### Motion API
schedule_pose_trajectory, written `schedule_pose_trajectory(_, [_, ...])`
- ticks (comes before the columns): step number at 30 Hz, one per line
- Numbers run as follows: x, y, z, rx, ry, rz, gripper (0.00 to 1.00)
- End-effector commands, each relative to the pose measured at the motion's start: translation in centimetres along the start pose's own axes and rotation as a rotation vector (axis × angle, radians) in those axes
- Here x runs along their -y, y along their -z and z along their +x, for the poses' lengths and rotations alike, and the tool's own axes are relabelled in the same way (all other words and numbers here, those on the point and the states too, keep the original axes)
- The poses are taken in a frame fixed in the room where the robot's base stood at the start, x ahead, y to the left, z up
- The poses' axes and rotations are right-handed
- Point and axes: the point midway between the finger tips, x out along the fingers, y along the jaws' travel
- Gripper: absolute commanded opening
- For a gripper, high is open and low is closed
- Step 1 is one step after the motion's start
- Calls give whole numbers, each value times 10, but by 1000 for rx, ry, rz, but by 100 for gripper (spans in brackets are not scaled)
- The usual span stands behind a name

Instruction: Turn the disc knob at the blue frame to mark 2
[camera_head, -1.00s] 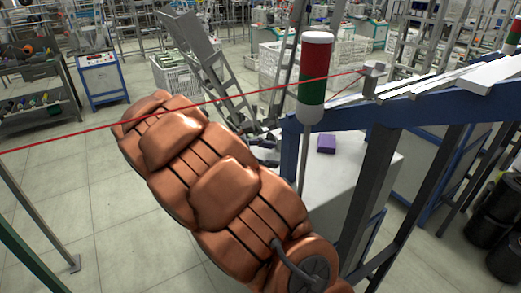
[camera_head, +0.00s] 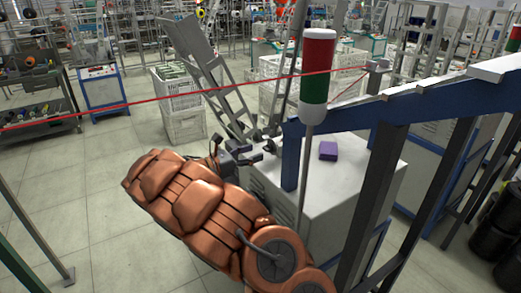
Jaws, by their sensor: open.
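The blue frame (camera_head: 420,105) is a long blue beam at the right, with a short blue upright (camera_head: 290,157) at its left end. I cannot make out a disc knob or its marks on it. My gripper (camera_head: 257,148) is a small dark shape at the end of my copper-coloured arm, just left of the blue upright. Its fingers are open, and nothing can be seen between them. It is above the left edge of a white cabinet (camera_head: 345,195). Whether it touches anything cannot be told.
A red, white and green signal light (camera_head: 318,75) stands on a thin pole before the blue upright. A red line (camera_head: 200,92) crosses the view. A purple block (camera_head: 328,150) lies on the cabinet. A ladder-like metal frame (camera_head: 205,70) stands behind.

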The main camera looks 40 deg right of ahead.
Motion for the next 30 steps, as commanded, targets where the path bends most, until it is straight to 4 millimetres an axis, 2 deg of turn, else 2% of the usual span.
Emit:
schedule_pose_trajectory(3, [0,-1,17,-1,1,-1,56])
schedule_pose_trajectory(9, [0,0,34,-2,-2,0,56])
schedule_pose_trajectory(20, [0,1,38,-2,-2,1,55])
schedule_pose_trajectory(30, [0,0,38,-2,-2,2,20])
